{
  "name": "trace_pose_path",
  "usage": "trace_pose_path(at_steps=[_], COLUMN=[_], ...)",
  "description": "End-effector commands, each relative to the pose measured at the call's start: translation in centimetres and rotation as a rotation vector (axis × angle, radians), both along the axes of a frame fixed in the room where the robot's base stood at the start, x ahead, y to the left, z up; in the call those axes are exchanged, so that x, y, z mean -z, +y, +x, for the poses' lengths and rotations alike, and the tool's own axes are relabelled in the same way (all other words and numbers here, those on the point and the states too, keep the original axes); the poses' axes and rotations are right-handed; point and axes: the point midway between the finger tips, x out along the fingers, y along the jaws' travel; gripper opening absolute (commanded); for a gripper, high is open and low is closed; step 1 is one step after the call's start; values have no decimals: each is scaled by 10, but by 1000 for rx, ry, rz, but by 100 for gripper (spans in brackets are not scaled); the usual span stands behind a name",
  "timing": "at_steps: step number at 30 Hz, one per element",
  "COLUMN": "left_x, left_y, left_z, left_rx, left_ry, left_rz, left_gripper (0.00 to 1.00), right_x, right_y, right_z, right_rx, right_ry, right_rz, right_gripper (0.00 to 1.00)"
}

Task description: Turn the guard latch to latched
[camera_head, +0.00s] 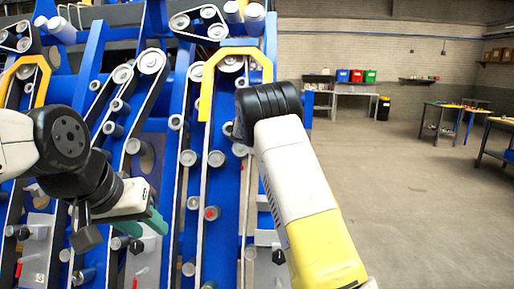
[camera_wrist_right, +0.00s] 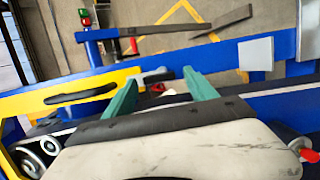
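The harvester chassis (camera_head: 205,150) fills the left half of the head view, with blue beams, belts and pulleys. A yellow guard (camera_head: 236,55) arches over one belt run at its top. My left gripper (camera_head: 142,226) hangs in front of the chassis, its green fingers apart and empty. My right arm reaches to the guard's side; its gripper is hidden there in the head view. In the right wrist view my right gripper (camera_wrist_right: 160,90) is open, with a small red part (camera_wrist_right: 158,88) seen between its fingers. I cannot tell which part is the guard latch or its position.
A yellow slotted plate (camera_wrist_right: 80,95) and a blue beam (camera_wrist_right: 240,52) lie close around the right gripper. Open floor (camera_head: 410,210) is at the right. Workbenches, including one with bins (camera_head: 356,76), stand farther back.

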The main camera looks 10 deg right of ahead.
Motion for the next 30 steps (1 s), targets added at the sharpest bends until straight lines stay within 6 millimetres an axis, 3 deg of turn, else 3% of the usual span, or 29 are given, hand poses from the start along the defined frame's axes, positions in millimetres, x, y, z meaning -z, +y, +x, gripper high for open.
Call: trace_pose_path(at_steps=[8,21,30], left_x=[0,0,0], left_y=[0,0,0], left_z=[0,0,0], left_rx=[0,0,0], left_ry=[0,0,0], left_rz=[0,0,0], left_gripper=[36,36,36], right_x=[-2,-33,-37], right_y=[2,29,32], right_z=[-3,-53,-60], right_rx=[0,-1,1], right_ry=[0,0,1], right_rz=[1,0,1], right_gripper=[65,65,65])
